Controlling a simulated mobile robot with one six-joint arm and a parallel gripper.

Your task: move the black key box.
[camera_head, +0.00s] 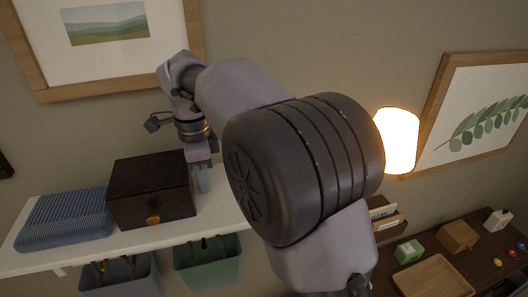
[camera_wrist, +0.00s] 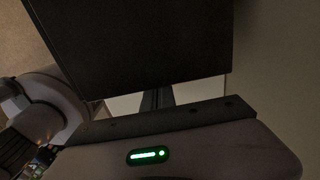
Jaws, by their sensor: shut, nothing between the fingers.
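The black key box (camera_head: 152,188) has a gold knob on its front and stands on a white wall shelf (camera_head: 70,262). In the wrist view the dark box (camera_wrist: 140,45) fills the upper middle. My gripper (camera_head: 203,178) points down close beside the right side of the box, low near the shelf. Its fingers also show in the wrist view (camera_wrist: 157,97), just below the edge of the box. They are shut with nothing between them. I cannot tell whether they touch the box.
Bins (camera_head: 208,262) hang under the shelf. A framed picture (camera_head: 110,88) hangs above. At right are a lit lamp (camera_head: 398,140) and a lower dark table with a wooden tray (camera_head: 432,278). The shelf right of my gripper looks bare.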

